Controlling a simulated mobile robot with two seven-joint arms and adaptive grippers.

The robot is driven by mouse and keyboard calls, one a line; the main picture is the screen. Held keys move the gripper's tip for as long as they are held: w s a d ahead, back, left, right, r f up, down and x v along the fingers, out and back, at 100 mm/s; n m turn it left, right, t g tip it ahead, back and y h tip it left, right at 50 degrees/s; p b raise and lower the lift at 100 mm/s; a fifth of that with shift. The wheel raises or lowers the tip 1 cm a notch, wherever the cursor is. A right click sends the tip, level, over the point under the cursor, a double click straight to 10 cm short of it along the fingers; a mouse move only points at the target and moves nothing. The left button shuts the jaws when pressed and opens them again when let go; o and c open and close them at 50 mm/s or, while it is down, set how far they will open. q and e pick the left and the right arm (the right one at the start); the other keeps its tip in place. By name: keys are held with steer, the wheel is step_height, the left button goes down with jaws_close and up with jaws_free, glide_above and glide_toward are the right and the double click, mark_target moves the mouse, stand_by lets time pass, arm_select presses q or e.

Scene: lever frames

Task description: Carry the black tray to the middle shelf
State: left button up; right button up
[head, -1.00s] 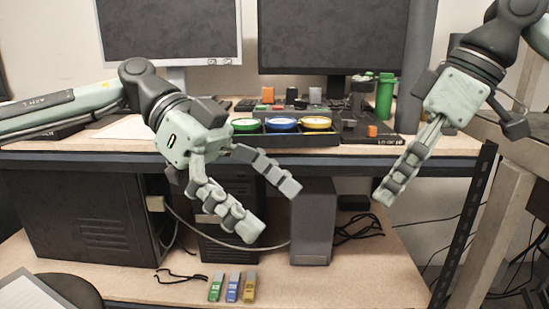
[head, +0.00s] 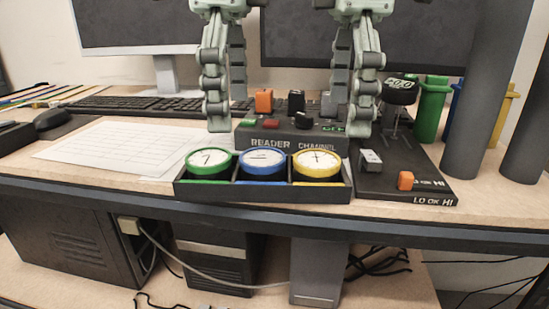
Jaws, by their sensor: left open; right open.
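The black tray (head: 262,195) sits on the desktop near its front edge in the head view. It holds a green-rimmed gauge (head: 209,161), a blue-rimmed gauge (head: 263,161) and a yellow-rimmed gauge (head: 318,162), side by side. My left gripper (head: 228,114) is open, fingers pointing down, above and behind the tray's left half. My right gripper (head: 352,116) is open, fingers down, above and behind the tray's right end. Both look empty and apart from the tray. A shelf (head: 400,290) shows below the desk; I cannot tell whether it is the middle one.
A control box labelled READER CHANNEL (head: 300,141) stands right behind the tray. A black panel (head: 400,190) with an orange knob (head: 405,180) adjoins its right side. Paper (head: 115,146) and a keyboard (head: 140,105) lie left. Grey posts (head: 490,90) and a green canister (head: 432,105) stand right.

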mark_target(233, 159)
arm_select(q)
steer(key=shift+s+a+r, duration=0.1)
steer(key=shift+s, duration=0.05)
arm_select(e)
steer(key=shift+s+a, duration=0.1)
steer(key=shift+s, duration=0.05)
arm_select(q)
steer(key=shift+f, duration=3.95)
arm_select(e)
steer(key=shift+f, duration=3.9)
arm_select(q)
steer(key=shift+r, duration=0.1)
steer(key=c, duration=1.4)
arm_select(e)
steer(key=shift+r, duration=0.1)
steer(key=c, duration=1.4)
